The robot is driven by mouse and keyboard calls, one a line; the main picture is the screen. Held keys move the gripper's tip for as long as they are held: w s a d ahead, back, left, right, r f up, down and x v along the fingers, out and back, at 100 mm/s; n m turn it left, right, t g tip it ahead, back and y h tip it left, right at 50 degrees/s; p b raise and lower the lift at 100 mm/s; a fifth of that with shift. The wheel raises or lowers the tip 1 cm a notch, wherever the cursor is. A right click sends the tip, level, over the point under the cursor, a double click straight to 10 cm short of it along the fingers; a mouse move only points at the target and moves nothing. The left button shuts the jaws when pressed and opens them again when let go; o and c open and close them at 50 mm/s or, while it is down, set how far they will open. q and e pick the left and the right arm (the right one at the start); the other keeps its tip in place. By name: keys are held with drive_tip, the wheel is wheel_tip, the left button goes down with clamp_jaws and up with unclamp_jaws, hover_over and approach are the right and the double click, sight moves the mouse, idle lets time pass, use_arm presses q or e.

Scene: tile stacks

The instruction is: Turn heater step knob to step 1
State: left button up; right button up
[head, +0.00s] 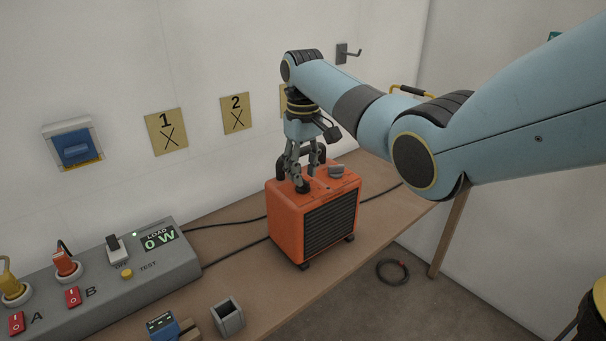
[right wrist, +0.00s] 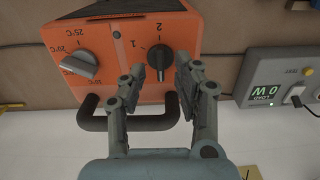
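The orange heater (head: 285,228) stands on the wooden bench with its dark grille facing right and front. Its black step knob (right wrist: 158,62) is on the top panel, with printed marks 1 and 2 beside it. A light line on the knob points roughly toward the 2. My right gripper (right wrist: 166,76) is open, pointing down over the panel, its two fingertips on either side of the knob with gaps showing. In the head view the right gripper (head: 303,178) partly hides the knob. My left gripper is not in view.
A grey temperature knob (right wrist: 80,64) sits beside the step knob. A black carrying handle (right wrist: 130,122) runs along the heater's edge, close to my fingers. A grey power panel (head: 160,266) with a 0 W display stands at left; black cables cross the bench.

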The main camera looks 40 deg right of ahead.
drive_tip(key=shift+f, duration=1)
drive_tip(key=shift+c, duration=0.4)
clamp_jaws()
drive_tip(key=shift+r, duration=0.1)
